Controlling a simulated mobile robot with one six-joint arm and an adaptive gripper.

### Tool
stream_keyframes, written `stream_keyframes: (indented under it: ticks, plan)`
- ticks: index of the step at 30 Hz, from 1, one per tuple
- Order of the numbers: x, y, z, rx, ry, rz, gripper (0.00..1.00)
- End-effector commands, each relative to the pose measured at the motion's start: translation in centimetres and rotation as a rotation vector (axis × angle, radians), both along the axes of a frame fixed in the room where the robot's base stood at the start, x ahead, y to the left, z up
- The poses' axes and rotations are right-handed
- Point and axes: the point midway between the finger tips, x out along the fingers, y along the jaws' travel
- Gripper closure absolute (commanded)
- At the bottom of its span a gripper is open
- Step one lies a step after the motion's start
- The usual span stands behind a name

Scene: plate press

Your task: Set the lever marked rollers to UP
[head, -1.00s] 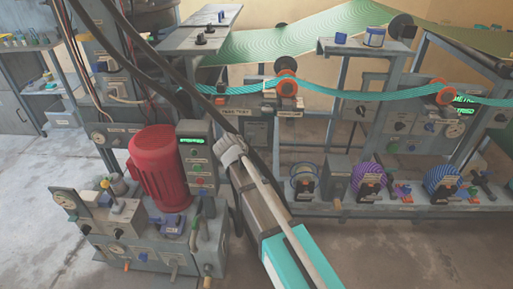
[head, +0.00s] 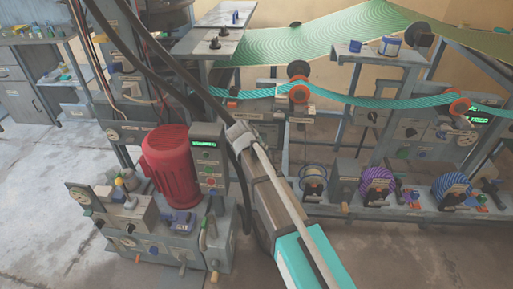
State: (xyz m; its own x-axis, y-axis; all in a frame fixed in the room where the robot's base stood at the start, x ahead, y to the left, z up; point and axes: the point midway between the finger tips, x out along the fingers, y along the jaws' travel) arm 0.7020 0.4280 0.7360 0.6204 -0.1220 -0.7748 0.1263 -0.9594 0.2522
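My arm reaches up from the bottom of the head view, and its grey end, my gripper (head: 239,133), is beside the control box (head: 208,160) with the green display. The gripper is small and seen from behind, so its fingers cannot be made out. Several small levers and knobs sit on the unit below the red motor (head: 170,165), including a pale-handled lever (head: 203,240) at its right front. Labels are too small to read, so I cannot tell which lever is marked rollers or how it is set.
A press frame with a teal web (head: 350,101), an orange roller (head: 299,92) and purple (head: 377,186) and blue (head: 449,188) striped rolls stands at the right. A shelf bench (head: 40,40) is at the far left. The concrete floor at lower left is clear.

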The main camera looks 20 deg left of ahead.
Motion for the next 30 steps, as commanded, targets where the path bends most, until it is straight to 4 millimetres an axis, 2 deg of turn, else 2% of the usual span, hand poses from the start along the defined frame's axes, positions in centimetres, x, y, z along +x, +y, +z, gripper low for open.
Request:
stream_keyframes:
  ticks: [10,11,15,16,30]
  plan:
    - [-0.13,0.19,0.20,-0.005,-0.006,0.005,1.00]
    - [-0.14,0.22,0.20,-0.005,-0.005,0.006,0.52]
    - [-0.23,0.32,0.17,-0.003,-0.004,0.007,0.26]
    - [-0.24,0.33,0.16,-0.003,-0.004,0.007,0.23]
    - [-0.31,0.44,0.08,-0.001,-0.001,0.007,0.23]
